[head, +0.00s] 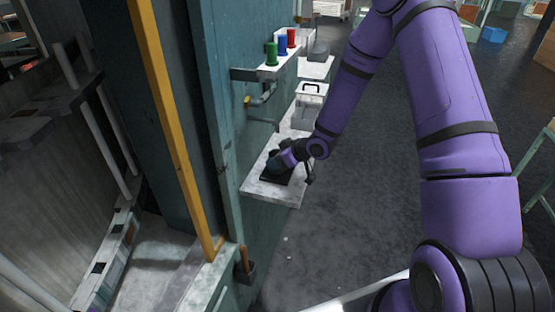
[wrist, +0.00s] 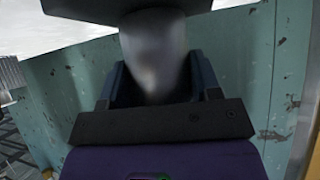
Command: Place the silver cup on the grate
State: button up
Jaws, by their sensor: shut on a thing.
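The silver cup (wrist: 152,58) shows blurred in the wrist view, between the two dark blue fingers of my gripper (wrist: 158,85). My gripper is shut on it. A dark flat thing at the top of that view meets the end of the cup; I cannot tell whether they touch. In the head view my gripper (head: 279,162) is low over the white shelf, at a black square piece (head: 271,179) that looks like the grate. The cup cannot be made out there, as my gripper and wrist cover that spot.
Green, blue (head: 282,43) and red cups stand on a small wall shelf farther back. The teal wall (head: 225,110) runs close on the left. Open floor (head: 375,190) lies to the right.

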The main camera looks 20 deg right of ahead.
jog(key=shift+f, duration=0.15)
jog(key=o, duration=1)
jog(key=shift+o, duration=0.2)
jog(key=shift+s+d+r, duration=0.15)
jog(key=shift+r, duration=0.05)
jog(key=s+d+r+m+h, duration=0.25)
jog(key=s+d+r, duration=0.2)
jog(key=r, duration=0.45)
jog(key=s+d+r+m+h, duration=0.1)
jog(key=s+d+r+h, duration=0.25)
jog(key=s+r, duration=0.4)
jog(key=s+d+r+m+h, duration=0.1)
jog(key=s+d+r+h, duration=0.2)
jog(key=r, duration=0.8)
jog(key=s+a+r+m+g+y, duration=0.1)
jog(key=s+r, duration=0.3)
jog(key=s, duration=0.7)
jog(key=s+a+r+m+g, duration=0.1)
jog(key=s+a+r+m, duration=0.2)
jog(key=s, duration=0.8)
notch_tip(320, 180, up, 2)
jog(key=shift+s+a+r+g+y, duration=0.1)
jog(key=shift+s+a+g+y, duration=0.05)
jog(key=shift+a+g+y, duration=0.2)
